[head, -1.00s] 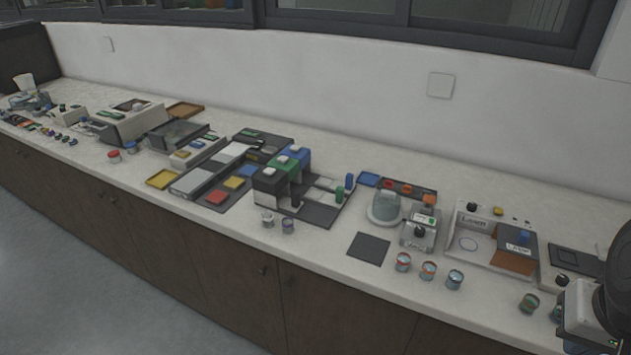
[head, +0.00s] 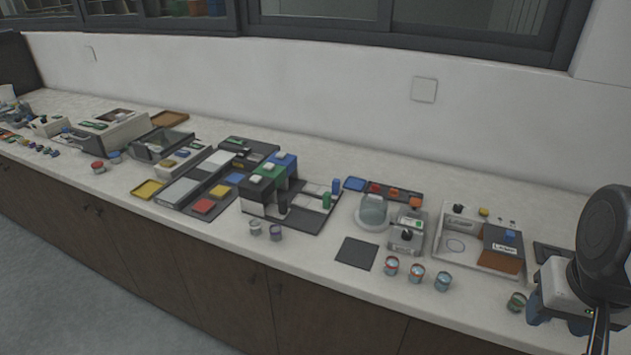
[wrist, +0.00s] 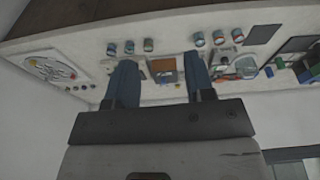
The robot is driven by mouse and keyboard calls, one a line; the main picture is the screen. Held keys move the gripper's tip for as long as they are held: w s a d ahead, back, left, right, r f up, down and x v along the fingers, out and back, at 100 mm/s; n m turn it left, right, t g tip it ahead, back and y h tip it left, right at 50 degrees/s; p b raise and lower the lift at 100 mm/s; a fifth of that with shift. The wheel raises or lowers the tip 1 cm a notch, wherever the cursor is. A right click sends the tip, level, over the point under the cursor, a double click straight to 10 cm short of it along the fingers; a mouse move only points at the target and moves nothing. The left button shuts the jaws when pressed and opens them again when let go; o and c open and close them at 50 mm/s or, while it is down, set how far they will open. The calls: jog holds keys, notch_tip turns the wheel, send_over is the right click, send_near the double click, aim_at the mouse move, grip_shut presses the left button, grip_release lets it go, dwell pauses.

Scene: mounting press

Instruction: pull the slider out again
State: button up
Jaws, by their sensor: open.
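The block unit (head: 268,187) in the middle of the bench has black, green and blue blocks on a dark base with pale strips and small green and blue knobs. I cannot tell at this size which part is the slider, or how far it is in. My gripper (wrist: 160,62) shows in the wrist view with its two blue fingers apart and nothing between them. It is well away from the block unit.
Several small jars (head: 416,273) stand along the front edge. The floor (head: 60,270) in front is clear.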

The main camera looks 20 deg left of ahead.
jog(key=w+a+n+g, duration=0.1)
jog(key=w+a+n, duration=0.8)
jog(key=w+a, duration=1.6)
jog(key=n+g, duration=0.2)
jog(key=n, duration=0.6)
send_over(282, 199)
jog(key=f, duration=1.4)
jog(key=shift+w+d+f, duration=0.15)
jog(key=shift+d+f, duration=0.1)
jog(key=shift+f, duration=0.15)
jog(key=shift+a+f, duration=0.15)
jog(key=shift+a, duration=0.15)
jog(key=shift+f, duration=3.85)
